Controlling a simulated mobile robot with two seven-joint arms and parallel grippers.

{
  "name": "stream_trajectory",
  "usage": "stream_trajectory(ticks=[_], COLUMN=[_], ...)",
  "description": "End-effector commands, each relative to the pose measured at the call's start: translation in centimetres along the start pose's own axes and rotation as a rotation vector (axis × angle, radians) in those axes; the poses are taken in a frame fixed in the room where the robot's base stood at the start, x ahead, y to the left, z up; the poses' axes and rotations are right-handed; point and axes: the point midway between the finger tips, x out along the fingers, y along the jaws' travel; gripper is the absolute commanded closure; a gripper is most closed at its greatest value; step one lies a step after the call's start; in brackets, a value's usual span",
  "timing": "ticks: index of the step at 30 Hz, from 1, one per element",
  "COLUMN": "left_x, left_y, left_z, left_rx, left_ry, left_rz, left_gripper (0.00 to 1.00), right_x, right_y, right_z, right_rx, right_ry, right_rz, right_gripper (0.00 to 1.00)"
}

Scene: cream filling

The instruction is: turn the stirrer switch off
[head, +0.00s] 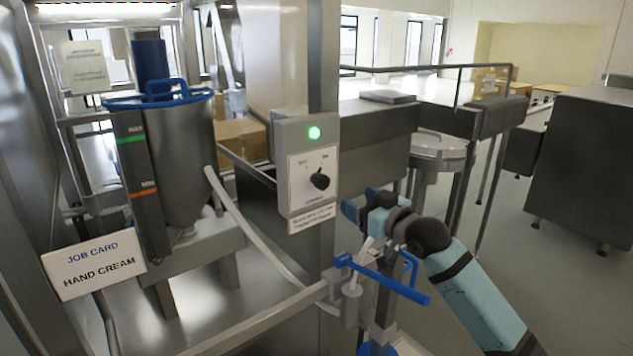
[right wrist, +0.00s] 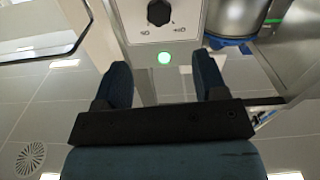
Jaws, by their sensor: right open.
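The stirrer switch is a black rotary knob (head: 320,181) on a grey control box (head: 284,165) fixed to a steel post. Its exact setting is too small to read surely. A lamp (head: 314,133) above the knob glows green. My right gripper (head: 360,203) is open and empty, to the right of the box and a little below the knob, apart from it. In the right wrist view, the knob (right wrist: 159,12) is at the top edge, beyond the open fingers (right wrist: 160,70), with the green lamp (right wrist: 164,58) between them. My left gripper is out of view.
A steel hopper (head: 178,165) with a blue-handled lid stands left of the box. A job card reading HAND CREAM (head: 94,264) is at lower left. A blue-handled valve or nozzle (head: 385,278) sits just below my right gripper. A railing and grey machine stand behind.

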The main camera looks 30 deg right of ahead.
Motion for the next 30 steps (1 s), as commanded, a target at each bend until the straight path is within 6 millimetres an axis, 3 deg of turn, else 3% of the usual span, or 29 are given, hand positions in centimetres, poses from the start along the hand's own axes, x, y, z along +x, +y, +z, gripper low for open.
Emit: stream_trajectory(ticks=[5, 18, 24, 30], left_x=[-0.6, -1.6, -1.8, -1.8], left_y=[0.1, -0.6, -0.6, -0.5], left_z=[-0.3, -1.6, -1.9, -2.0], left_rx=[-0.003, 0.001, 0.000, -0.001], left_ry=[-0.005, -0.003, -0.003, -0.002], left_rz=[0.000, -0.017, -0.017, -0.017], left_gripper=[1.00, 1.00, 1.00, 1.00], right_x=[2.3, 11.2, 13.1, 13.5], right_y=[0.0, 0.0, 0.0, -0.1], right_z=[-0.2, -0.2, 0.0, 0.1], right_rx=[0.001, 0.001, 0.000, 0.000], right_ry=[0.000, -0.001, -0.002, -0.002], right_rz=[0.001, 0.000, 0.000, 0.000], right_gripper=[0.35, 0.35, 0.35, 0.35])
